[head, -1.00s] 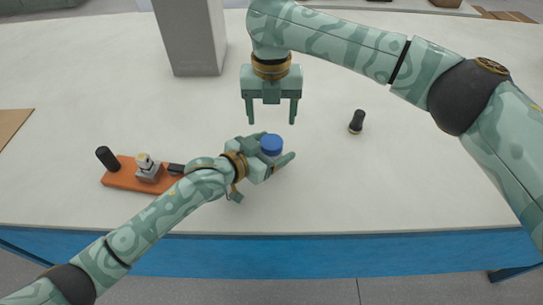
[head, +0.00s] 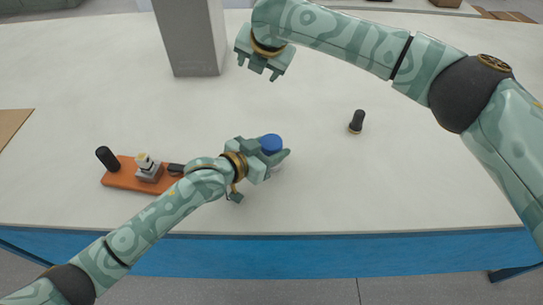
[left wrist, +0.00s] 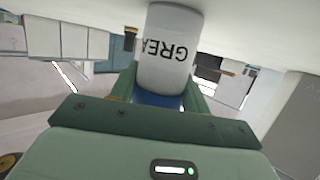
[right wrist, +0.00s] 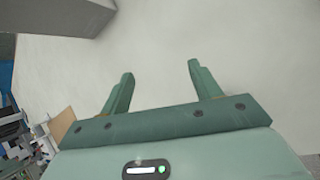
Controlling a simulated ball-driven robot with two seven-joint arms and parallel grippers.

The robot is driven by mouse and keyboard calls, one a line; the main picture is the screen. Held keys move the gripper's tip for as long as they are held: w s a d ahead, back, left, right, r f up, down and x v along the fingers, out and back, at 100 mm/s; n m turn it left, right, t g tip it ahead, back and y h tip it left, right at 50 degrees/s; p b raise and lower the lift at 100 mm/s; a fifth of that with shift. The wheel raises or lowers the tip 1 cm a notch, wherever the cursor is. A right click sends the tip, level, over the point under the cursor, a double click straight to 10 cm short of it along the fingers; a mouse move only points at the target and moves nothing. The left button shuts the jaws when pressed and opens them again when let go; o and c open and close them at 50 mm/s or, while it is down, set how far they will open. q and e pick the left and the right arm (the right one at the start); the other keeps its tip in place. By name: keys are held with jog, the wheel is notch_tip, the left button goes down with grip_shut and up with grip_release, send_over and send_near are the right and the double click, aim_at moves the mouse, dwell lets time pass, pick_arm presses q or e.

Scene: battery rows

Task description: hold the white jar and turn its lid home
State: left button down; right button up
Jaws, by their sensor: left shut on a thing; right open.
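The white jar (left wrist: 167,55) with dark lettering shows in the left wrist view, with its blue lid (left wrist: 157,99) partly hidden behind my gripper. In the head view the blue lid (head: 271,144) sits on top of the jar, whose white body is mostly hidden by the fingers. My left gripper (head: 273,160) is shut on the jar, one finger on each side, at the table. I cannot tell how tightly the lid is seated. My right gripper (head: 262,73) is open and empty, behind and above the jar; its spread fingers show in the right wrist view (right wrist: 162,80).
A grey block (head: 190,40) stands at the back, left of my right gripper. An orange board (head: 122,181) at the left carries a black cylinder (head: 107,157) and a grey-and-white piece (head: 148,168). A small dark piece (head: 357,121) stands to the right.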

jog(key=w+a+r+t+y, duration=0.2)
jog(key=w+r+t, duration=0.2)
jog(key=w+r, duration=0.2)
jog(key=s+a+r+n+g+y, duration=0.2)
jog(key=s+a+r+n+y, duration=0.2)
jog(key=a+r+n+y, duration=0.55)
jog(key=s+d+f+n+g+h, duration=0.3)
jog(key=s+f+n+g, duration=0.5)
jog(key=g, duration=0.1)
jog(key=s+d+f+m+g+h, duration=0.1)
jog(key=d+f+m+h, duration=0.1)
jog(key=d, duration=0.5)
jog(key=s+d+f+m+g+h, duration=0.1)
jog(key=d+f+m+h, duration=0.1)
jog(key=d+f+h, duration=0.3)
jog(key=shift+s+d+f+h, duration=0.15)
jog(key=shift+d+f+h, duration=0.1)
jog(key=shift+d+h, duration=0.75)
jog(key=shift+d, duration=0.15)
